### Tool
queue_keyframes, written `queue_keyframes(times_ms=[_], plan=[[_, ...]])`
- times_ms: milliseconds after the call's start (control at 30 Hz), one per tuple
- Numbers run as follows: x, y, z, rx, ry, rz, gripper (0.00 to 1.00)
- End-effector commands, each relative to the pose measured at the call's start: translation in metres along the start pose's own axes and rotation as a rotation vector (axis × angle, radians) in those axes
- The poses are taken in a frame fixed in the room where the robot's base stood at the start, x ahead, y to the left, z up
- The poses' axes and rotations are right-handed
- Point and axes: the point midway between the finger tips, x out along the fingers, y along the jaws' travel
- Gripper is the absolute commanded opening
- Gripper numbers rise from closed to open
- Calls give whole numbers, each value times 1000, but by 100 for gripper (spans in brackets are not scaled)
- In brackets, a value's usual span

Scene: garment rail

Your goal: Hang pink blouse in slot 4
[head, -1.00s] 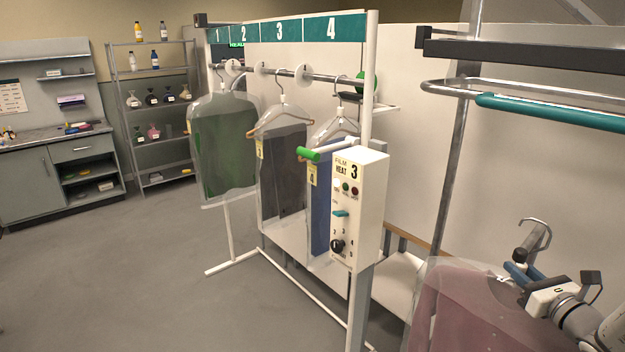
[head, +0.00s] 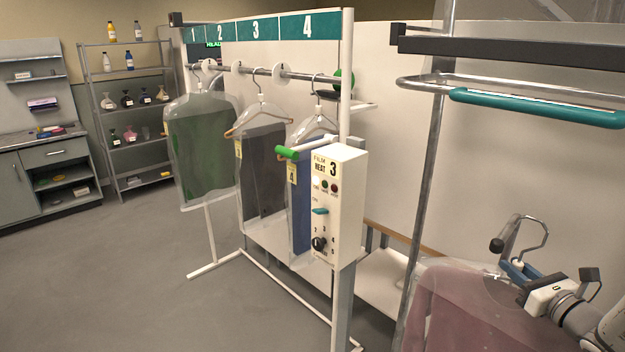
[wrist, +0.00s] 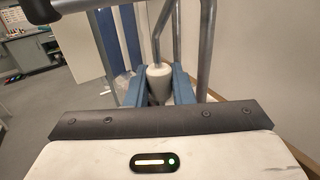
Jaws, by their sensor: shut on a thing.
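The pink blouse (head: 465,315), a dull mauve garment under clear film, hangs at the lower right of the head view, its lower part out of frame. My gripper (head: 513,273) is at its top, with the metal hanger hook (head: 535,232) rising above. In the wrist view my blue fingers (wrist: 158,88) are shut on the hanger's pale neck (wrist: 158,78). The slot 4 sign (head: 308,26) is at the right end of the garment rail (head: 300,75). Below it hangs a blue garment (head: 302,205) with a yellow 4 tag, left of a green disc (head: 342,80).
A white control box (head: 336,205) marked 3 stands before the rail's right end, with a green-tipped bar (head: 288,153). Dark (head: 264,170) and green (head: 203,150) garments hang further left. Front-left floor is clear.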

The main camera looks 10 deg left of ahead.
Motion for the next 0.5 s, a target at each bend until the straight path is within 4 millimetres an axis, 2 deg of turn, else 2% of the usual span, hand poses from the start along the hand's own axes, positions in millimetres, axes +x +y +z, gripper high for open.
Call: queue_keyframes(times_ms=[500], plan=[[-27, -15, 0, 0, -1, -1, 0]])
